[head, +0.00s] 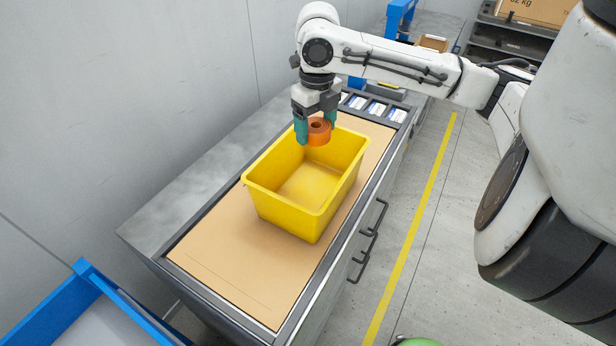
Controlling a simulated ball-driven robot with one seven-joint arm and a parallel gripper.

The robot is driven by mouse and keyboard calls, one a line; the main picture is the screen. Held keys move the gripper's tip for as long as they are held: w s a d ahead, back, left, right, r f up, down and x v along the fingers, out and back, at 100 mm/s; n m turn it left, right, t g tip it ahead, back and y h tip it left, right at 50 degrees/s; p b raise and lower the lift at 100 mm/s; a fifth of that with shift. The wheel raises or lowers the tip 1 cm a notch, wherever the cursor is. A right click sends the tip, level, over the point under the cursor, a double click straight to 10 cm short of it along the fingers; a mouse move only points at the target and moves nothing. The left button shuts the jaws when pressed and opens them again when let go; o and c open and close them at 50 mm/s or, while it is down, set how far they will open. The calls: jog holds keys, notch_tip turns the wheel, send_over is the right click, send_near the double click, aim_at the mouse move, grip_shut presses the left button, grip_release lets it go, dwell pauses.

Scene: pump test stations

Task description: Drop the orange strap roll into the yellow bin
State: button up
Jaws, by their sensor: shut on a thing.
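The orange strap roll (319,138) is a short ring with a dark hole in its top. My gripper (316,131) is shut on it, with a teal finger on either side. The yellow bin (268,218) is an open, rectangular tub standing upright on the bench's tan mat. The roll is held over the far end of the bin, around the height of its far rim or above; the exact height is hard to tell. The bin's visible floor is empty. The fingers and roll hide part of the far rim.
The bench's tan mat (225,261) is bare in front of the bin. Several white-labelled items (376,110) sit in a tray behind it. A grey wall runs along the left. A blue-edged container (112,296) is at lower left. Drawer handles (371,231) project on the right side.

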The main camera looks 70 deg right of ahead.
jog(key=shift+f+b, duration=2)
jog(key=shift+f, duration=0.8)
jog(key=o, duration=1.1)
notch_tip(320, 180, up, 11)
jog(key=shift+f+b, duration=0.1)
jog(key=shift+b, duration=0.25)
